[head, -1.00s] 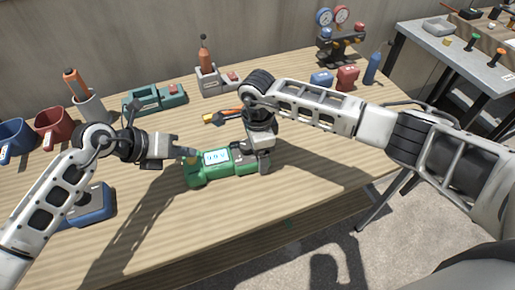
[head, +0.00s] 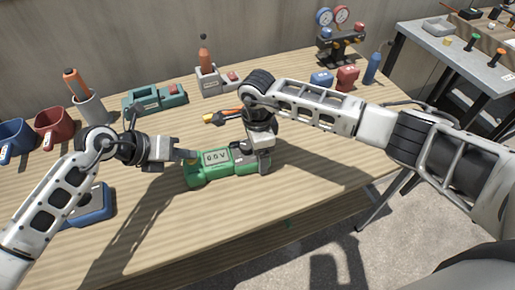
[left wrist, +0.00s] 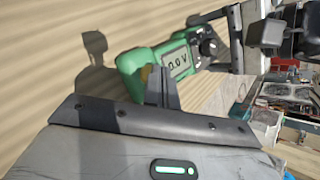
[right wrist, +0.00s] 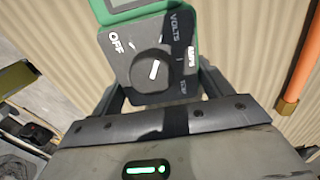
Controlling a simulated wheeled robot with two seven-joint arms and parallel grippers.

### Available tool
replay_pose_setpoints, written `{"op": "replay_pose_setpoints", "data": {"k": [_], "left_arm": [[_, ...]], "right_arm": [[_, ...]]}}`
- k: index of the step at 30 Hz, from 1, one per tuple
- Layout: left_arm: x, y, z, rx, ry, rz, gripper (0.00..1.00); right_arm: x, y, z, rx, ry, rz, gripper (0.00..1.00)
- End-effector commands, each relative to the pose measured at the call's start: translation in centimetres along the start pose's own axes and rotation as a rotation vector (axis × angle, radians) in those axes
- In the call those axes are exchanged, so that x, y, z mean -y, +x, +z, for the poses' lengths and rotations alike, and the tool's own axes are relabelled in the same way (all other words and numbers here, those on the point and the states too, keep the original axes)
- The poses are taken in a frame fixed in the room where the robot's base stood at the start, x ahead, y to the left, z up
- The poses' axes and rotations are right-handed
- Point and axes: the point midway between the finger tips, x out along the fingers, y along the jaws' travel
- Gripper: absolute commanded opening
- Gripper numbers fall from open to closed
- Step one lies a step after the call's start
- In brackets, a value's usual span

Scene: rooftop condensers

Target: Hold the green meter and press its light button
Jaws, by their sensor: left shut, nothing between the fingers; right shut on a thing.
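The green meter (head: 222,179) lies on the wooden table in the head view. Its grey display (head: 216,158) reads 0.0 V and looks unlit; it also shows in the left wrist view (left wrist: 178,63). My right gripper (head: 264,168) is shut on the meter's dial end; the right wrist view shows the black dial (right wrist: 152,72) between its fingers. My left gripper (head: 192,158) is shut and empty, its tips at the meter's left end. A yellowish spot (left wrist: 146,73), perhaps the light button, is partly hidden by these tips; I cannot tell whether they touch it.
A teal holder (head: 155,99) and a grey holder with an orange-handled tool (head: 205,60) stand behind. The front table is clear.

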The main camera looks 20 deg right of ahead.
Motion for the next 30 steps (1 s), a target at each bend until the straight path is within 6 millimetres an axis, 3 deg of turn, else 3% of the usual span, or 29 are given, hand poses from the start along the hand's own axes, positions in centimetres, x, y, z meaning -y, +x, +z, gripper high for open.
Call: {"op": "replay_pose_setpoints", "data": {"k": [16,30], "left_arm": [[0.6,-0.9,0.6,0.000,0.001,0.000,0.00],[2.9,-4.1,3.0,0.001,0.002,0.001,0.00]], "right_arm": [[0.0,-0.1,0.1,0.002,-0.001,-0.001,0.41],[0.0,-0.1,0.1,0.002,-0.001,-0.001,0.41]]}}
